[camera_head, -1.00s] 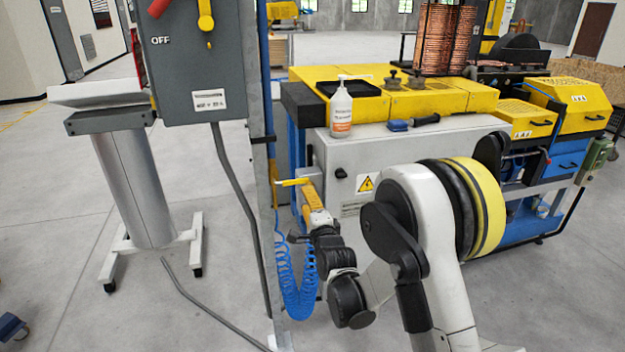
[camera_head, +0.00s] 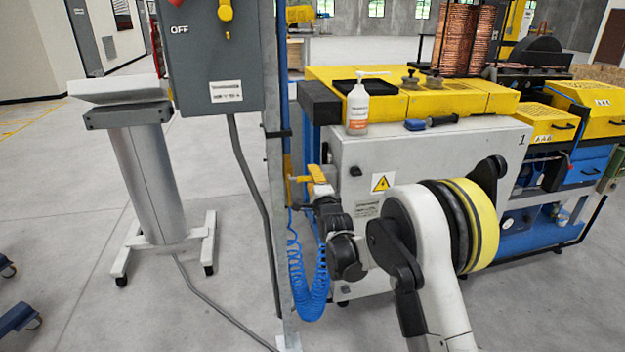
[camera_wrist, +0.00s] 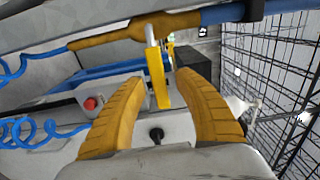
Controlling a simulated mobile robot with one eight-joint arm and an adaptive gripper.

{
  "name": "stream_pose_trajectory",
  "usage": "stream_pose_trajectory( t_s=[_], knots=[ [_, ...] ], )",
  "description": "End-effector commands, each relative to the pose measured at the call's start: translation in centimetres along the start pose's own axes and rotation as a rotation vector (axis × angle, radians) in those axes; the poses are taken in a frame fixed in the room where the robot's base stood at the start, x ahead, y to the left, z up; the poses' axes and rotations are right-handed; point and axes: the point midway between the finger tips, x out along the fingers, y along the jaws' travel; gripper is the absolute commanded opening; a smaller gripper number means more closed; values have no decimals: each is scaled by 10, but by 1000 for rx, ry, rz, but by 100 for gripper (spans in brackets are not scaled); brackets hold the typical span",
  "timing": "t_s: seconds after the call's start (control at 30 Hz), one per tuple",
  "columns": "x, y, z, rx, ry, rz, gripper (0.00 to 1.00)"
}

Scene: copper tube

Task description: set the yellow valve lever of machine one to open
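The yellow valve lever (camera_wrist: 158,78) sticks out at a right angle from a brass-coloured valve body (camera_wrist: 135,30) on a blue pipe (camera_wrist: 225,13) in the wrist view. In the head view the lever (camera_head: 300,179) is small and points right from the post, partly merged with my fingers. My gripper (camera_wrist: 160,80) has two yellow fingers, apart, with the lever seen between their tips. A gap shows on both sides of the lever; I cannot tell its depth between them. My gripper (camera_head: 312,181) is also in the head view, left of machine one's grey cabinet (camera_head: 440,155).
A grey metal post (camera_head: 277,220) stands close left of my gripper, with a coiled blue hose (camera_head: 312,300) hanging below. A grey switch box (camera_head: 205,60) is on the post. A red button (camera_wrist: 90,104) shows in the wrist view.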

Motion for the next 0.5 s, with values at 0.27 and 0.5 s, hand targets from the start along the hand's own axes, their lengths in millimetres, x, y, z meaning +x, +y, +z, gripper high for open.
stream_pose_trajectory(
  t_s=[0.27,0.5],
  knots=[
    [0,0,0,0,0,0,0],
    [0,-2,0,-23,0,0,0]
  ],
)
